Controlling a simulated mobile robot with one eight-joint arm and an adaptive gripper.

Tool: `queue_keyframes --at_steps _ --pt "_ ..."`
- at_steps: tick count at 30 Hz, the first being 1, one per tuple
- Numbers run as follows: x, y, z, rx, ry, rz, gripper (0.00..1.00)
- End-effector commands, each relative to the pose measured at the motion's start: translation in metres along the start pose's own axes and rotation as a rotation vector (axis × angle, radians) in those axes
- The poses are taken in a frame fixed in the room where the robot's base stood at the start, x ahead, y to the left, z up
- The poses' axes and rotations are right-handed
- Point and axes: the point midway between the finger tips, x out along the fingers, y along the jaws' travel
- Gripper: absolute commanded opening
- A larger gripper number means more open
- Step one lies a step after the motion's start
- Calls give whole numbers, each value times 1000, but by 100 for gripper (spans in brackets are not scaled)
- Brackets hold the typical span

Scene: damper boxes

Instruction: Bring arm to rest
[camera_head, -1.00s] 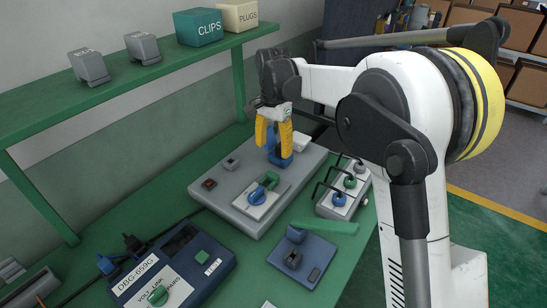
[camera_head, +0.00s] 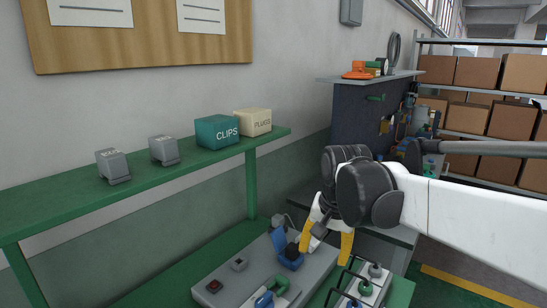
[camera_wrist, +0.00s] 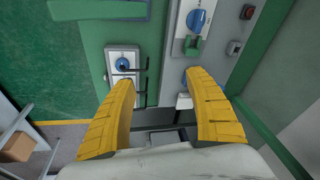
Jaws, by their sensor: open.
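My gripper (camera_head: 327,244) hangs over the back right of the green bench, with its yellow fingers apart and nothing between them. In the wrist view my gripper (camera_wrist: 165,115) is also open and empty, with the bench below it. The white arm link (camera_head: 470,215) reaches in from the right edge of the head view. Part of the fingers' surroundings is hidden behind the dark wrist joint.
A grey panel (camera_head: 240,285) with a blue part (camera_head: 288,252) stands close left of the fingers. A block with black wire handles (camera_head: 365,290) is in front. A green shelf (camera_head: 150,188) bears a CLIPS box (camera_head: 217,132) and a PLUGS box (camera_head: 253,122).

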Motion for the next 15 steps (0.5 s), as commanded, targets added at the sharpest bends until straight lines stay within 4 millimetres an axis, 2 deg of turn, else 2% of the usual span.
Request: queue_keyframes --at_steps 1,6,12,15 --pt "-10 18 15 -32 30 -12 63" --pt "-27 67 62 -158 145 -42 63" --pt "-22 114 114 -297 275 -48 63" --pt "-15 128 132 -345 322 -43 63"
